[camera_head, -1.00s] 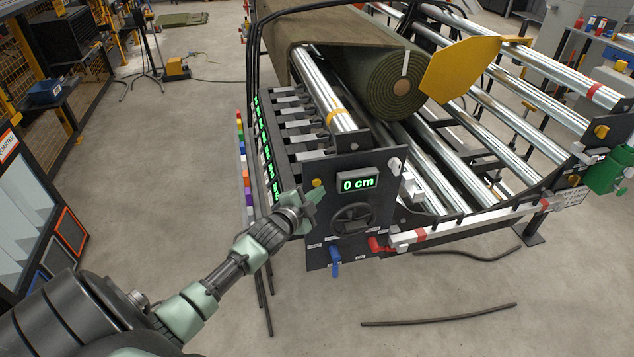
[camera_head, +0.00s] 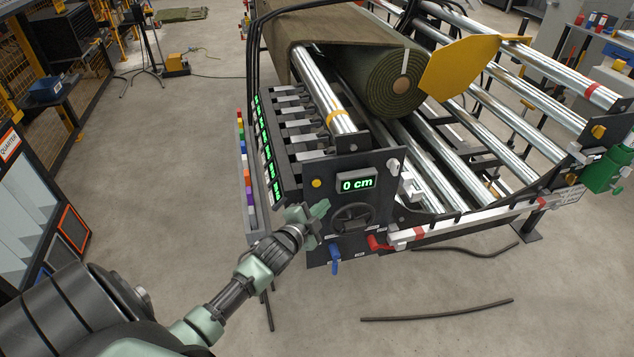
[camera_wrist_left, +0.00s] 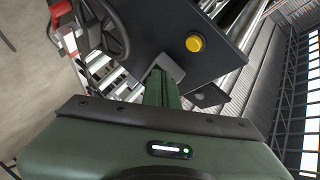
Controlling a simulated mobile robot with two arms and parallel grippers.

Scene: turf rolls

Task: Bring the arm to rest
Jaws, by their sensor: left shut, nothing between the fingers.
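My left arm reaches in from the lower left in the head view. Its green left gripper (camera_head: 318,212) is shut and empty, close in front of the machine's dark control panel (camera_head: 378,165). In the left wrist view the shut fingers (camera_wrist_left: 160,88) point toward the panel, below and left of a yellow button (camera_wrist_left: 194,43). A black handwheel (camera_head: 352,217) sits just right of the gripper in the head view. I cannot tell whether the fingertips touch the panel. My right gripper does not show.
A blue lever (camera_head: 334,256) and a red lever (camera_head: 378,243) stick out low on the panel. A display (camera_head: 357,183) reads 0 cm. A green turf roll (camera_head: 395,85) lies on the machine's rollers.

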